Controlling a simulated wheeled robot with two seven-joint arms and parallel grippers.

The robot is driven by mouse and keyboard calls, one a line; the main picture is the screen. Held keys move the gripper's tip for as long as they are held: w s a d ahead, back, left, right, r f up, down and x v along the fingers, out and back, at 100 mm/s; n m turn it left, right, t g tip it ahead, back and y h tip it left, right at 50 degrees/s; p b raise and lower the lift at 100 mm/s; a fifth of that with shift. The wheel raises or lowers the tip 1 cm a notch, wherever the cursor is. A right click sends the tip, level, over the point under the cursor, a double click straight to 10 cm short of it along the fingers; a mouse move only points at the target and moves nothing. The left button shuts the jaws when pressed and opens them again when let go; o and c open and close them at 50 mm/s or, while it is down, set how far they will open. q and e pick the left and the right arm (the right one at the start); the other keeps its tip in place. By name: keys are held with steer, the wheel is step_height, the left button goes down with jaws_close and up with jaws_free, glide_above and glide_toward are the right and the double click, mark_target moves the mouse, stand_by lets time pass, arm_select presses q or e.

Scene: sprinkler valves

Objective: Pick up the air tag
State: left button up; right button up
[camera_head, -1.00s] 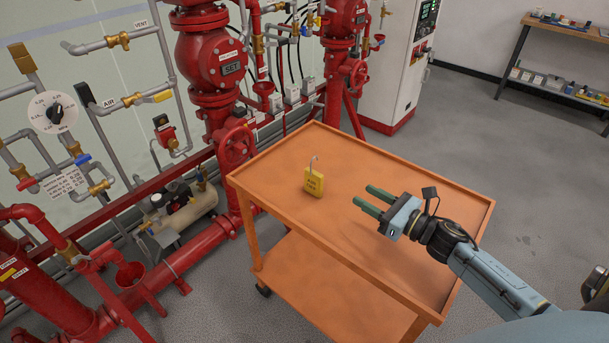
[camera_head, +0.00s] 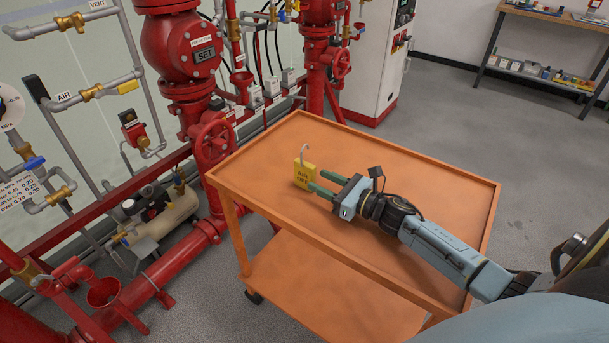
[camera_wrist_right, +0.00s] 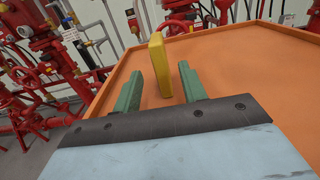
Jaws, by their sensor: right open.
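The air tag (camera_head: 303,174) is a yellow block with dark lettering and a thin grey hook on top. It stands upright on the orange cart's top, toward the left side. My right gripper (camera_head: 315,181) has green fingers and is open, with its fingertips close to the tag in the head view. In the right wrist view the tag (camera_wrist_right: 158,62) appears edge-on in the gap between the two fingers (camera_wrist_right: 163,82). I cannot tell whether a finger touches it. The left gripper is not in view.
The orange cart (camera_head: 400,180) has a raised rim and a lower shelf, and its top is otherwise clear. Red pipes and valves (camera_head: 185,60) stand behind and left of it. A grey floor (camera_head: 540,150) is free at the right. A shelf with small items (camera_head: 545,70) stands far right.

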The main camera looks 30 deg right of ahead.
mark_target(305, 163)
steer(key=shift+r+x, duration=0.2)
steer(key=shift+x, duration=1.35)
steer(key=shift+r+x, duration=0.15)
steer(key=shift+x, duration=1.4)
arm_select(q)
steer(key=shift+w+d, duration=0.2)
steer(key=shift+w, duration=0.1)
arm_select(e)
steer(key=shift+d, duration=0.1)
jaws_close()
